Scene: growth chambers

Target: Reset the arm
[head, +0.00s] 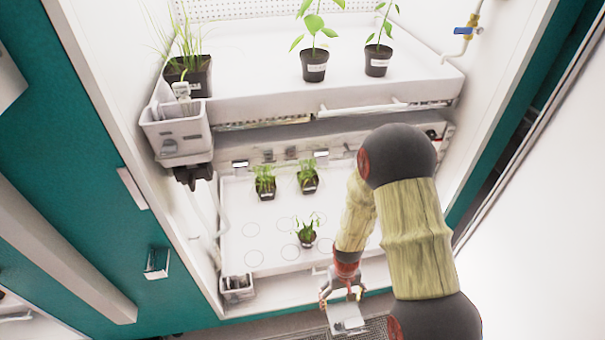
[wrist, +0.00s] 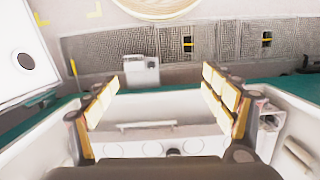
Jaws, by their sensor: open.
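My gripper (head: 342,295) hangs at the end of my bent arm in the head view, low in front of the growth chamber's lower shelf. In the wrist view my gripper (wrist: 165,105) has its two yellow-padded fingers spread wide apart, with nothing held between them. A small pale grey box-like thing (head: 346,318) shows just below the gripper in the head view; I cannot tell whether they touch. My arm covers the right part of the lower shelf.
The lower tray (head: 262,225) bears several small potted plants and marked circles. The upper shelf (head: 250,95) holds several larger potted plants. A white side wall (head: 125,130) stands left, and a blue-handled valve (head: 467,31) is at the upper right. Open space lies before the chamber.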

